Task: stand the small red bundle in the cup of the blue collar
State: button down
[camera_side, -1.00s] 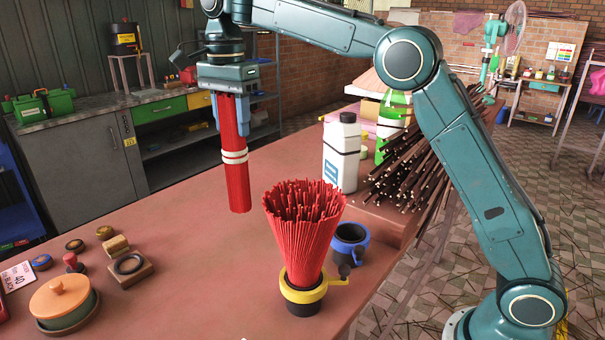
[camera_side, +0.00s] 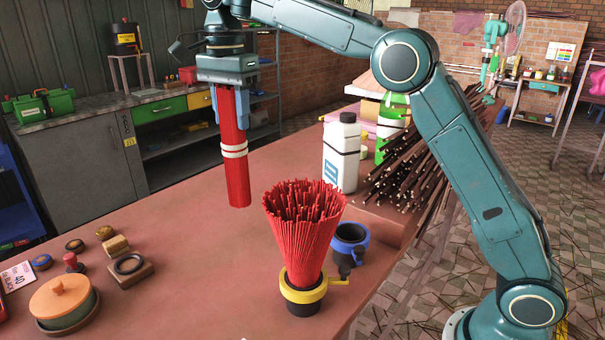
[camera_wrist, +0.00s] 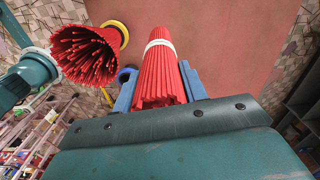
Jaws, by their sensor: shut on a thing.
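The small red bundle (camera_side: 236,178), tied with white bands, hangs upright in my gripper (camera_side: 231,108), which is shut on its upper part. The bundle also shows between the blue fingers in the wrist view (camera_wrist: 158,75). Its lower end appears to be above the table, left of and behind the large bundle. The blue collar (camera_side: 350,239) is a dark cup with a blue rim, standing behind and right of the yellow collar. Its cup looks empty. In the wrist view the blue collar (camera_wrist: 127,75) is partly hidden by a gripper finger.
A large flared red bundle (camera_side: 304,230) stands in the yellow collar (camera_side: 303,291), close to the blue collar. A lidded pot (camera_side: 64,303) and small stamps are at left. The middle of the table is clear.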

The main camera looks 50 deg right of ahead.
jog(key=shift+d, duration=0.1)
jog(key=s+d+f, duration=0.4)
jog(key=s+d, duration=0.4)
jog(key=d, duration=0.1)
jog(key=s+d+f, duration=0.5)
jog(key=s+d, duration=0.3)
jog(key=d, duration=0.1)
jog(key=shift+s+d, duration=0.15)
jog(key=shift+d, duration=0.25)
jog(key=shift+f, duration=0.15)
notch_tip(320, 180, down, 9)
dwell(1.1)
